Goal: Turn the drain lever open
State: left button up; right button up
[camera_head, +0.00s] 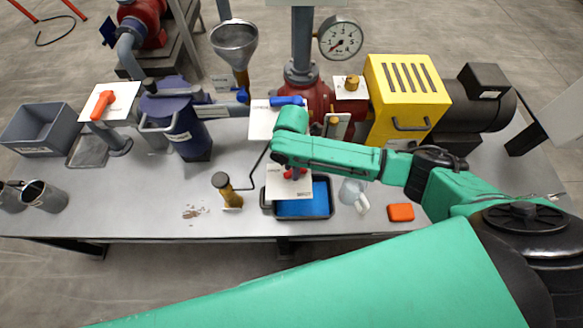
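A red lever (295,173) shows on a white plate (276,187) above a blue-bottomed tray (303,208), partly hidden by my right arm. A blue lever (287,101) lies across another white plate (262,122) just beyond my wrist. An orange lever (102,105) stands on a white plate at the left. I cannot read the labels, so I cannot tell which one is the drain lever. My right gripper (283,156) is over the plates, close to the red lever. Its fingers are hidden, and contact cannot be told. My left gripper is not in view.
A yellow-guarded motor (407,98), pressure gauge (340,38) and funnel (234,43) stand at the back. A blue canister (183,125), grey bin (42,130) and metal cups (44,196) are left. A brass-knobbed handle (227,190) and orange block (400,212) flank the tray.

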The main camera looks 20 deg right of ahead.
grip_shut()
jog(key=shift+w+r, duration=0.1)
jog(key=shift+w+a+r+m+p, duration=0.1)
jog(key=shift+w+m+p, duration=0.1)
jog(key=shift+m+p, duration=0.4)
jog(key=shift+w+r+m+p, duration=0.1)
jog(key=shift+w+m+p, duration=0.05)
jog(key=shift+m+p, duration=0.4)
jog(key=shift+w+f+m+p, duration=0.1)
jog(key=shift+w+m+p, duration=0.35)
jog(key=shift+m, duration=0.55)
jog(key=shift+w+f+m+p, duration=0.1)
jog(key=shift+w+m+p, duration=0.15)
jog(key=shift+m+p, duration=0.5)
jog(key=shift+o, duration=2.4)
grip_release()
